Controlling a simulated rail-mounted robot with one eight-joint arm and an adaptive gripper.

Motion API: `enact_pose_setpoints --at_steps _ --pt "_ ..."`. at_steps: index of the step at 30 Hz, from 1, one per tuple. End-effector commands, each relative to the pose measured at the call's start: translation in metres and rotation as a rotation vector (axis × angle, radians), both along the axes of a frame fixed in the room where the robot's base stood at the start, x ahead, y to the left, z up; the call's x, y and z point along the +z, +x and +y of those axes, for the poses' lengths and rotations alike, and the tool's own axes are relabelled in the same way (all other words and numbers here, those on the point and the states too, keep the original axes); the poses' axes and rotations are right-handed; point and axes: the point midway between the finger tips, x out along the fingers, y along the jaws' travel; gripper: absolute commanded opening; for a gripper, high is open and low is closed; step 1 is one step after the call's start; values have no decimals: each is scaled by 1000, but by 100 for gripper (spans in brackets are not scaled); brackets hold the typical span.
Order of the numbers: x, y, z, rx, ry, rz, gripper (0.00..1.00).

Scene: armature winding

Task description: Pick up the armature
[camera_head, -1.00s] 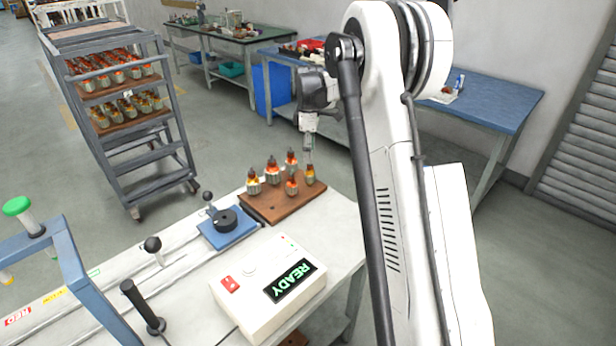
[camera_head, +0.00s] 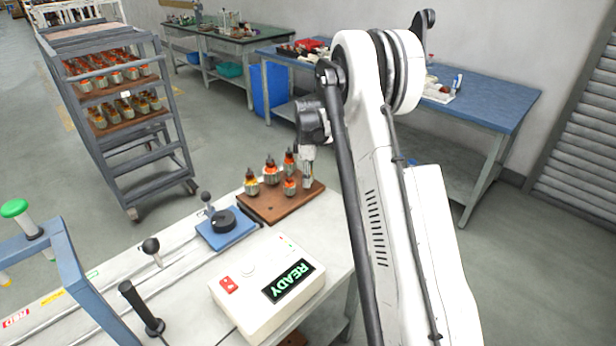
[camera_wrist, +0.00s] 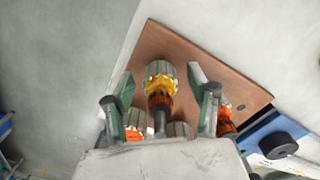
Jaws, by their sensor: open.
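Several armatures with orange windings and grey cores stand upright on a brown wooden board (camera_head: 258,207) on the white table. In the wrist view, one armature (camera_wrist: 160,82) with a grey core, yellow and orange windings and a dark shaft lies between the two fingers of my gripper (camera_wrist: 160,98). The fingers are apart, one on each side of it. In the head view, my gripper (camera_head: 308,178) is low over the right end of the board and hides the armature there. Other armatures (camera_head: 270,172) stand to its left. The wrist view also shows the board (camera_wrist: 185,50).
A blue fixture (camera_head: 224,228) with a black knob stands left of the board. A grey rack (camera_head: 120,110) holds more armatures at the back left. A blue table (camera_head: 480,98) is behind.

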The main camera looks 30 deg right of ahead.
Motion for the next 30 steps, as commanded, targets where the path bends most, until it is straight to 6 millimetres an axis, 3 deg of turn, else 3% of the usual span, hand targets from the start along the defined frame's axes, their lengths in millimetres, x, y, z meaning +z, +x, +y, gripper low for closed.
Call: enact_pose_setpoints --at_steps 4,16,24,30 --pt "0 0 0 0 0 0 53" --pt "1 0 0 0 0 0 0" --pt "3 0 0 0 0 0 0" --pt "29 0 0 0 0 0 0"
